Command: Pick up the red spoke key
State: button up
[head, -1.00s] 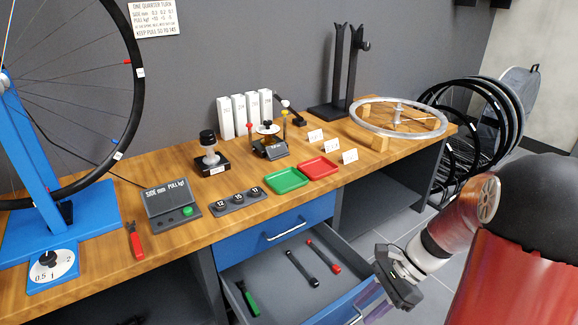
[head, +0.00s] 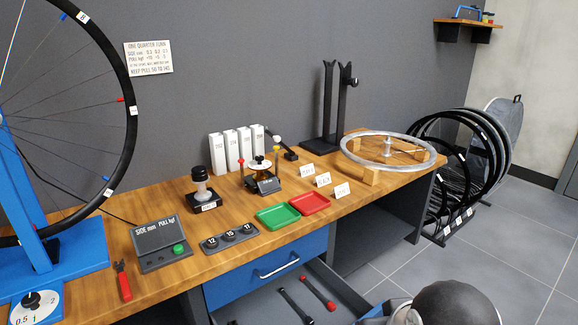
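A small red-handled tool (head: 122,282) with a dark tip lies on the workbench (head: 220,262) at the left, between the blue stand and the dark gauge box. I cannot tell for certain which is the spoke key; the bench tool has the shorter, wider handle. Part of my wrist or gripper (head: 400,314) shows at the bottom edge, right of the drawer and apart from both red tools. Its fingers are cut off or hidden.
The blue wheel stand (head: 68,268) fills the left. Gauge box (head: 163,242), numbered block (head: 229,236), green tray (head: 278,216) and red tray (head: 310,204) occupy the bench. The drawer juts out in front. Open floor (head: 528,262) lies at the right.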

aim_at(128, 295)
jog(key=u, duration=1.55)
